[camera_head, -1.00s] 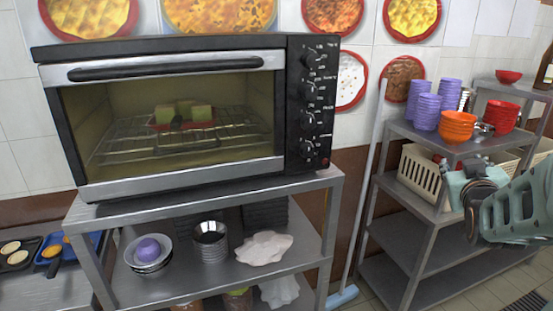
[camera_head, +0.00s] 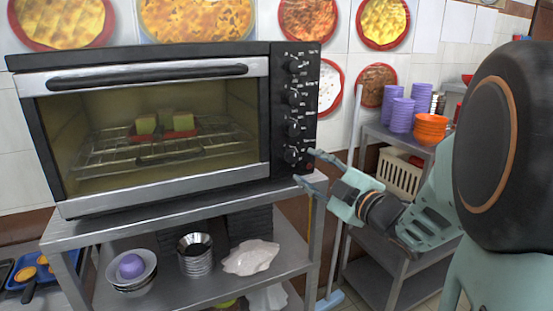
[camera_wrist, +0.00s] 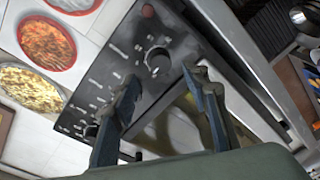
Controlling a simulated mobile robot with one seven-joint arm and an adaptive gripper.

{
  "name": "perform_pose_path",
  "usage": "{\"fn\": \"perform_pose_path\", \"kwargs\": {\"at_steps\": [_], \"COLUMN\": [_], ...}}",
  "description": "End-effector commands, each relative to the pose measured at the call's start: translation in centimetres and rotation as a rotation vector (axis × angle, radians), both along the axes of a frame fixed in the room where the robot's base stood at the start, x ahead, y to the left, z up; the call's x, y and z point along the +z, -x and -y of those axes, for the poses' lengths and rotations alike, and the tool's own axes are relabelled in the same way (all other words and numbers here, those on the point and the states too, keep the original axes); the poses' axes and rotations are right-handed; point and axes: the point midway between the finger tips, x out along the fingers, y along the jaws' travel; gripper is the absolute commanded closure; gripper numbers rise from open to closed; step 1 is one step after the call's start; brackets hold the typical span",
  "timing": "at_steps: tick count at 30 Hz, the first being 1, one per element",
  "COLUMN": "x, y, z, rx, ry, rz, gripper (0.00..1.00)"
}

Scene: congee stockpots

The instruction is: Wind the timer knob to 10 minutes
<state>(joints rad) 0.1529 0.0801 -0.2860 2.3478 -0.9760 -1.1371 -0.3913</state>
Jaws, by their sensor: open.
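The toaster oven (camera_head: 160,120) stands on the metal shelf, door shut. Its black right panel (camera_head: 308,75) carries a column of several black knobs; I cannot read their labels to tell which is the timer. The lowest knob (camera_head: 291,155) is closest to my gripper (camera_head: 308,168), whose two fingertips are just right of it, one higher and one lower. In the wrist view this knob (camera_wrist: 158,62) lies ahead of and between the open fingers of my gripper (camera_wrist: 162,80). The jaws are empty; contact with the knob does not show.
Food sits on the oven rack (camera_head: 150,150) behind the glass. Below are bowls (camera_head: 132,270), metal rings (camera_head: 195,255) and a white crumpled item (camera_head: 250,257). A shelf with purple cups (camera_head: 402,115) and orange bowls (camera_head: 430,128) stands right. A pole (camera_head: 353,150) leans between.

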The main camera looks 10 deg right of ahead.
Motion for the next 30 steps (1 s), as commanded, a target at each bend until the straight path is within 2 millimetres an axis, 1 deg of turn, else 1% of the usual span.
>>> {"fn": "perform_pose_path", "kwargs": {"at_steps": [1, 3, 6, 9, 13, 21, 30], "x": [0.0, 0.0, 0.1, 0.0, 0.0, 0.0, 0.0], "y": [-1.0, -2.1, -3.5, -4.4, -5.0, -5.1, -5.1], "z": [-0.5, -1.0, -1.6, -1.9, -2.2, -2.2, -2.2], "rx": [0.004, 0.001, 0.001, 0.0, -0.002, -0.003, -0.003], "ry": [0.0, 0.0, 0.001, 0.001, 0.0, 0.0, 0.0], "rz": [-0.002, -0.003, -0.002, -0.001, -0.001, -0.001, -0.001], "gripper": [0.58, 0.58, 0.58, 0.58, 0.58, 0.58, 0.91]}}
